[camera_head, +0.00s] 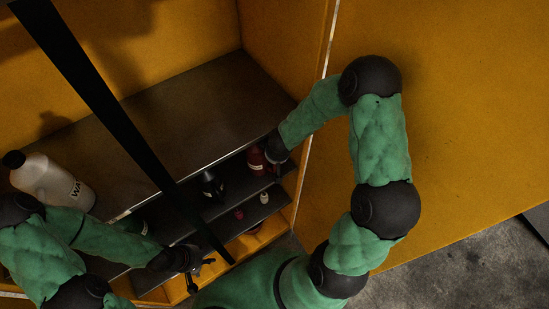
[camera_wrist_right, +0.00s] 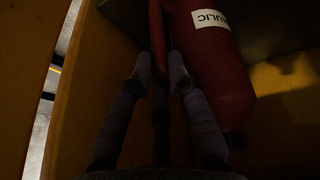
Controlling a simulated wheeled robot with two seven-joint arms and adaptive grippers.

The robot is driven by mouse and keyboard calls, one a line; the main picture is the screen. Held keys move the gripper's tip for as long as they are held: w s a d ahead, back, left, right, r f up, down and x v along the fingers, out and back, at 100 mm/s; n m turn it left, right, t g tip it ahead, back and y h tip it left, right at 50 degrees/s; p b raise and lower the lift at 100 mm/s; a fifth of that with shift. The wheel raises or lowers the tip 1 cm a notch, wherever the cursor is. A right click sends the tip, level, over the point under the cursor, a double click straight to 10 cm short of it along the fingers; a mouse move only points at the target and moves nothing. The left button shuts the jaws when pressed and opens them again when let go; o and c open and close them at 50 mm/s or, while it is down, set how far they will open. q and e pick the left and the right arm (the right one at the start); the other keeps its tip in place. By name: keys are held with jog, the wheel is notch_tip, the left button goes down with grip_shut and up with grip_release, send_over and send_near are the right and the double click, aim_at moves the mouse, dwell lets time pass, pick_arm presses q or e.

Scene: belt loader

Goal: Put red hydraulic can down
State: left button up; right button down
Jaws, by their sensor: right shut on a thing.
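The red hydraulic can (camera_head: 257,161) is at the right end of the shelf below the metal top. It also shows in the right wrist view (camera_wrist_right: 215,70), with a white label reading "ULIC" upside down. My right gripper (camera_wrist_right: 160,68) is shut on the can's red handle, beside its body. In the head view my right gripper (camera_head: 276,154) is dark and partly hidden at the can. Whether the can's base touches the shelf (camera_head: 233,181) cannot be told. My left gripper (camera_head: 203,274) is open and empty in front of the lower shelves.
A white bottle (camera_head: 57,182) lies or leans at the left on the metal top (camera_head: 205,120). A dark bottle (camera_head: 211,185) stands left of the can. Small red (camera_head: 239,214) and white (camera_head: 264,197) items sit lower. A yellow panel (camera_head: 455,130) closes the right side.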

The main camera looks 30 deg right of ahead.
jog(key=shift+w+d+f, duration=0.1)
jog(key=shift+w+d, duration=0.05)
jog(key=shift+w, duration=0.2)
jog(key=shift+s, duration=0.2)
jog(key=c, duration=1.4)
grip_release()
jog(key=shift+s, duration=0.1)
jog(key=shift+o, duration=1.1)
pick_arm(q)
jog(key=shift+w+d, duration=0.1)
jog(key=shift+w, duration=0.15)
pick_arm(e)
jog(key=shift+f, duration=0.1)
